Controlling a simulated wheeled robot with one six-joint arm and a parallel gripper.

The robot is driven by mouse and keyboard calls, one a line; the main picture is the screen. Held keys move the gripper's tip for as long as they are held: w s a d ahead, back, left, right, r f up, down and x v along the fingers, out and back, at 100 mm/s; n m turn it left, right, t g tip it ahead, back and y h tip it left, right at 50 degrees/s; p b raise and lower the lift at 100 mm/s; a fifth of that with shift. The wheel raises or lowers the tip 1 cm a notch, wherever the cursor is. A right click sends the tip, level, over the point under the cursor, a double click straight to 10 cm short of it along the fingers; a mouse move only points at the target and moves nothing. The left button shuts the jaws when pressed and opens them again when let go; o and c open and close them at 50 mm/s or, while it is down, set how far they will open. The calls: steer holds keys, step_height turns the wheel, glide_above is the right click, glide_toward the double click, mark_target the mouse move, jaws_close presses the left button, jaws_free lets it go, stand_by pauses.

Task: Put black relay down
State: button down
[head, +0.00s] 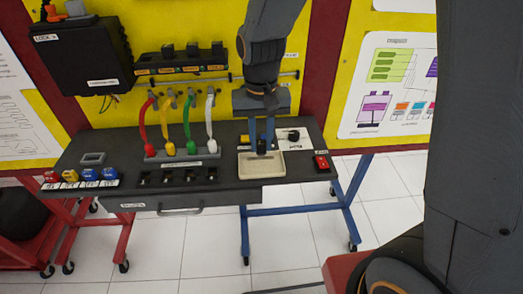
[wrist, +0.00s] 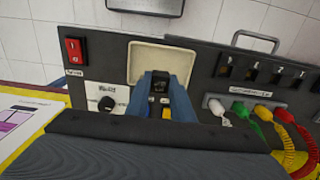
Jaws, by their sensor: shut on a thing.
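My gripper (head: 261,140) points down over the bench, its two blue fingers shut on the black relay (head: 262,147). In the wrist view the black relay (wrist: 160,82) shows between the fingertips. A shallow cream tray (head: 250,168) lies below and around it in the head view. In the wrist view the tray (wrist: 146,50) lies just beyond the relay. I cannot tell whether the relay touches the tray floor; the fingers hide part of it.
A red switch (head: 321,162) and a black knob (head: 294,136) are right of the tray. A row of black sockets (head: 178,177) and plugs on coloured cables (head: 170,148) are to its left. Several coloured blocks (head: 80,176) stand at the far left.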

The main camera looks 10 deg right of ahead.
mark_target(261, 153)
steer(key=shift+f+p, duration=0.45)
steer(key=shift+f, duration=1.65)
steer(key=shift+f, duration=0.1)
steer(key=c, duration=1.5)
jaws_free()
steer(key=shift+c, duration=0.2)
